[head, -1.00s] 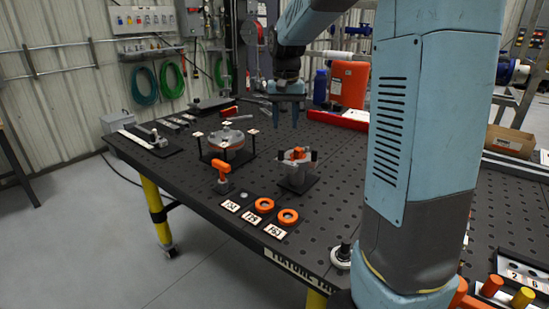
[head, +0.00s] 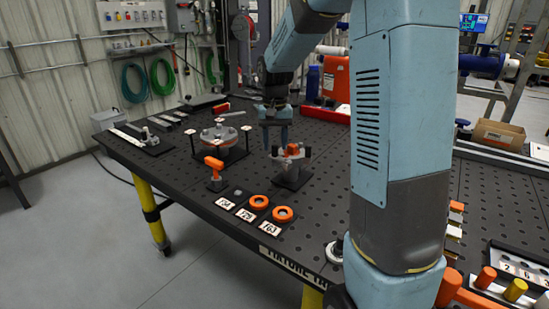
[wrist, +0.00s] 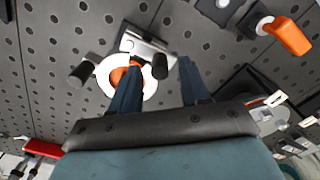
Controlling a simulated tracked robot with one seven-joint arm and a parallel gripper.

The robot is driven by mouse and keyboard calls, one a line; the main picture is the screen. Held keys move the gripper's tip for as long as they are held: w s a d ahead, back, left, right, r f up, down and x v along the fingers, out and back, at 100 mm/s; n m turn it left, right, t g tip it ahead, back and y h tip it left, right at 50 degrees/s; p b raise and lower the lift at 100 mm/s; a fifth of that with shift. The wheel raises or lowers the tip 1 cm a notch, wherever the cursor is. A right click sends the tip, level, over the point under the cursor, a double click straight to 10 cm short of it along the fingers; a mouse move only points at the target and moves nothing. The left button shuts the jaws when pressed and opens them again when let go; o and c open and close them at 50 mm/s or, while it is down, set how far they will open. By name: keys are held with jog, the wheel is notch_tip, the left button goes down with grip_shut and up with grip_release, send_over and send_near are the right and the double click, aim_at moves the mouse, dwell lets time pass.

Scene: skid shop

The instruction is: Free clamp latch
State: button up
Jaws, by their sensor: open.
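A small fixture (head: 292,178) stands on the dark perforated table, with an orange piece (head: 292,150) on top between two black knobs. In the wrist view the fixture's pale metal bracket (wrist: 147,47), white ring (wrist: 107,78) and orange piece (wrist: 119,76) show, partly behind a finger. My gripper (head: 275,143) is open and empty, pointing down just behind and left of the fixture; contact cannot be told. Its two fingers also show in the wrist view (wrist: 160,65). Which part is the clamp latch is unclear.
A round metal flange fixture (head: 220,136) with several white-topped posts stands behind left. A red tray (head: 325,113) and orange container (head: 336,78) are at the back.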

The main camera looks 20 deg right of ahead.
jog(key=shift+f, duration=0.45)
jog(key=shift+c, duration=0.4)
jog(key=c, duration=0.6)
jog(key=shift+s, duration=0.1)
